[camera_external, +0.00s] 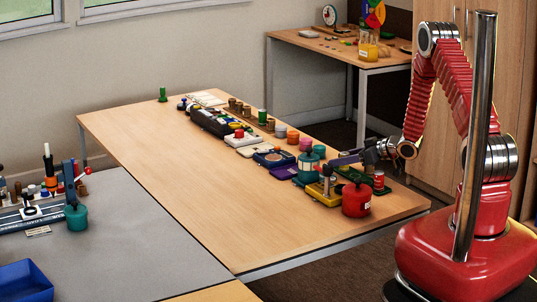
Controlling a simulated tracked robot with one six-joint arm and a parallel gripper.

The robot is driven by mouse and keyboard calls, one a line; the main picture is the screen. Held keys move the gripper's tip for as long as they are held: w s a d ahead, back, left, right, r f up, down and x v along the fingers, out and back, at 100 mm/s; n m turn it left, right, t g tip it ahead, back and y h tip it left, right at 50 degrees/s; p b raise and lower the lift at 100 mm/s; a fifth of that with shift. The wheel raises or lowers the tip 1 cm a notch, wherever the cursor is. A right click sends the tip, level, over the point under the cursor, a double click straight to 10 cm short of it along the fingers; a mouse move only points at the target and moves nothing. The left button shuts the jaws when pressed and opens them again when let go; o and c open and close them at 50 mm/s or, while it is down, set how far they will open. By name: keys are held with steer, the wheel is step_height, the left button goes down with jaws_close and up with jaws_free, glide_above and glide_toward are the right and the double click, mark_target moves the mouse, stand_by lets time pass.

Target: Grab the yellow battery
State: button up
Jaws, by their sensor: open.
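My gripper (345,159) reaches in from the right over the right end of the long wooden table (190,160). It is open, and nothing shows between its fingers. Below it and to its left, a yellow tray-like base (318,194) carries a small upright pale and dark piece (327,178). I cannot single out a yellow battery for sure among the small items at this size. The gripper and the things around it may hide some of them.
A red canister (356,199) and a teal canister (308,166) stand close to my gripper. A green tray (378,187) lies to its right. Several items line the table's back edge. The table's front and middle are clear. A blue bin (25,281) sits at lower left.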

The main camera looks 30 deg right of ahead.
steer(key=shift+x, duration=1.8)
steer(key=shift+c, duration=0.6)
steer(key=shift+r, duration=0.1)
jaws_close()
